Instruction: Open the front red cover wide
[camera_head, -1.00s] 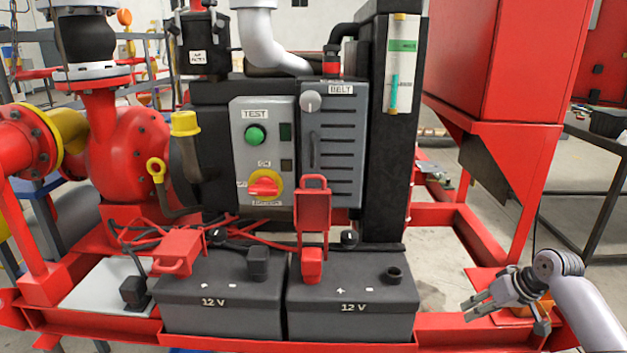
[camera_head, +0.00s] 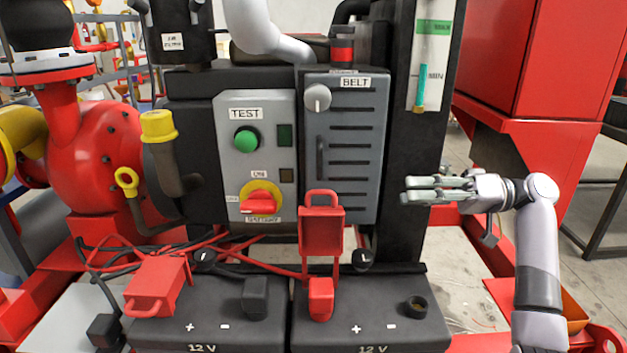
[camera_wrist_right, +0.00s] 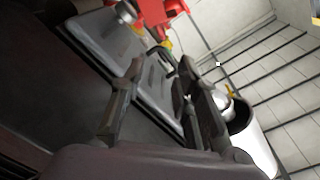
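A red cover (camera_head: 321,231) with a loop handle stands upright above the right 12 V battery (camera_head: 375,325), in front of the grey BELT panel. A red terminal piece (camera_head: 321,299) sits below it on the battery. Another red cover (camera_head: 158,286), also with a loop handle, lies tilted over the left battery (camera_head: 222,310). My right gripper (camera_head: 405,190) is open and empty, right of the upright cover and apart from it, its fingers pointing left. In the right wrist view its two fingers are apart, with the grey slotted panel (camera_wrist_right: 160,82) beyond. My left gripper is not in view.
The grey BELT panel (camera_head: 345,145) has a knob and handle. Left of it is a control panel (camera_head: 255,150) with a green button and red-yellow switch. A black upright column (camera_head: 425,235) stands behind my right gripper. Red cables run behind the batteries.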

